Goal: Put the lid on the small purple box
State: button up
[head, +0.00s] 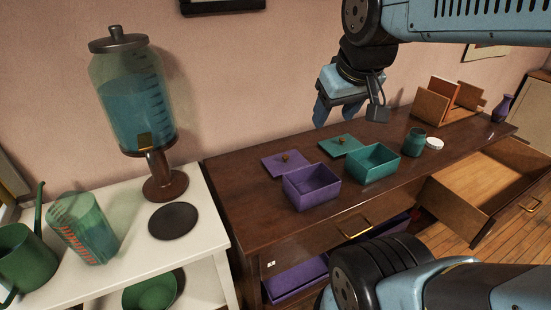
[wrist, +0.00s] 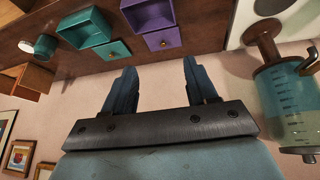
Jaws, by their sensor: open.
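The small purple box (head: 312,188) stands open on the dark wooden cabinet top, its inside looking empty. Its purple lid (head: 278,169), with a small orange-brown knob, lies flat just behind the box, apart from it. Both show at the top of the wrist view, the box (wrist: 150,17) above the lid (wrist: 163,39). My gripper (head: 349,112) is raised above the cabinet's back, to the right of the purple lid in the head view. Its two fingers are spread with nothing between them, as the wrist view (wrist: 161,85) also shows.
A teal box (head: 372,166) and its teal lid (head: 333,149) sit right of the purple ones. A green jar (head: 413,143), a white round lid (head: 434,143) and a wooden letter rack (head: 432,107) stand farther right. A drawer (head: 478,185) hangs open. A drink dispenser (head: 135,105) stands left.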

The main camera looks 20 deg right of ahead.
jog(key=w+d+f+n+h, duration=0.2)
jog(key=w+f+n, duration=0.1)
jog(key=w+n, duration=0.4)
jog(key=n+g, duration=0.2)
jog(key=n, duration=1.8)
send_over(285, 156)
jog(key=s+a, duration=0.2)
notch_tip(285, 156, down, 24)
jog(key=shift+f, duration=0.25)
jog(key=shift+d+x, duration=0.15)
jog(key=shift+x, duration=1.2)
jog(key=shift+d+x, duration=0.2)
jog(key=shift+x, duration=1.15)
jog(key=shift+c, duration=0.2)
grip_shut()
